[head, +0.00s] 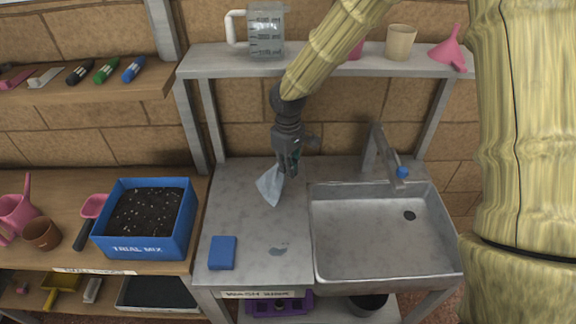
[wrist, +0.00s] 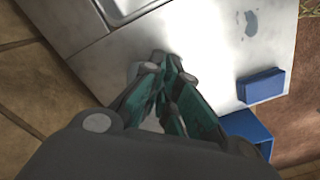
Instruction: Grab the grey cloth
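The grey cloth (head: 270,186) is a pale, bluish-grey piece that hangs in a peaked shape from my gripper (head: 288,168), over the back of the wash bench's metal counter. My gripper points down with its fingertips together on the cloth's upper end. In the wrist view my gripper (wrist: 168,68) shows its green-lined fingers converging at the tips, with a pale bit of cloth (wrist: 151,123) between them. The fingers hide part of the cloth there.
A blue sponge-like block (head: 222,252) and a dark wet-looking patch (head: 279,248) are on the counter. The sink (head: 380,240) with its faucet (head: 388,160) is to the right. A blue soil box (head: 150,250) stands left. A shelf (head: 215,65) with a jug runs above.

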